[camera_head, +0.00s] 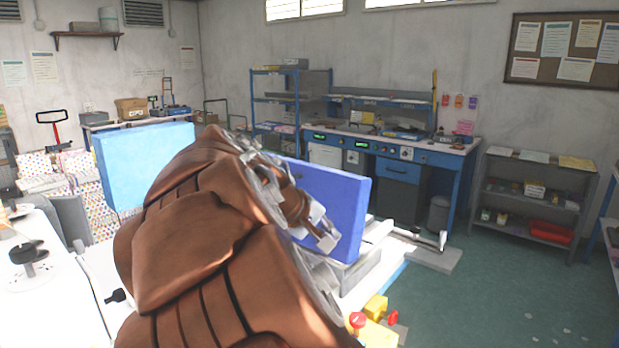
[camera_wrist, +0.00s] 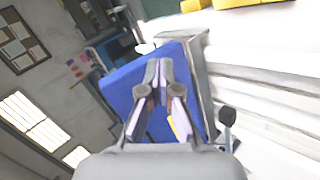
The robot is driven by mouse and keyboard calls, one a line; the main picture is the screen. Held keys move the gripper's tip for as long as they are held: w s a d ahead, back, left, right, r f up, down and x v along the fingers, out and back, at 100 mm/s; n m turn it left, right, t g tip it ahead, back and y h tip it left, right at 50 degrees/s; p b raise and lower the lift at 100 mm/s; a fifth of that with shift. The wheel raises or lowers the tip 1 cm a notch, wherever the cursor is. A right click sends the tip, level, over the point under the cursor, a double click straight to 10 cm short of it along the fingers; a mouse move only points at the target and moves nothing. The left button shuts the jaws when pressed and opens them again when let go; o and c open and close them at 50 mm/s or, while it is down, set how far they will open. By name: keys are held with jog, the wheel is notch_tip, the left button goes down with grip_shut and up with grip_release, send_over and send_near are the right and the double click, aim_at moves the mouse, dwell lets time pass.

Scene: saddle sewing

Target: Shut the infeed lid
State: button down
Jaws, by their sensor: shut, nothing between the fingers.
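A dark blue panel (camera_head: 338,208) stands upright and open on the white machine, right of the middle in the head view. A light blue panel (camera_head: 146,163) also stands upright at the left. No marking shows which of them is the infeed lid. My gripper (camera_wrist: 158,70) is shut and empty in the wrist view, in front of the dark blue panel (camera_wrist: 122,90). I cannot tell whether it touches the panel. In the head view my arm covers the panel's left part and most of the machine between the two panels.
A yellow box with a red button (camera_head: 357,320) sits at the machine's near edge. A black knob on a lever (camera_wrist: 227,117) stands right of the gripper in the wrist view. A blue workbench (camera_head: 395,150) and grey shelves (camera_head: 530,195) line the back. Green floor at right is clear.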

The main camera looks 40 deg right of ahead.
jog(key=w+d+r+n+h, duration=0.1)
jog(key=w+d+r+h, duration=0.2)
jog(key=w, duration=0.4)
jog(key=n+t+h+b, duration=0.2)
jog(key=n+t+h, duration=0.1)
send_near(323, 171)
jog(key=p+x, duration=0.4)
jog(key=x, duration=0.3)
jog(key=shift+d, duration=0.1)
jog(key=shift+w, duration=0.1)
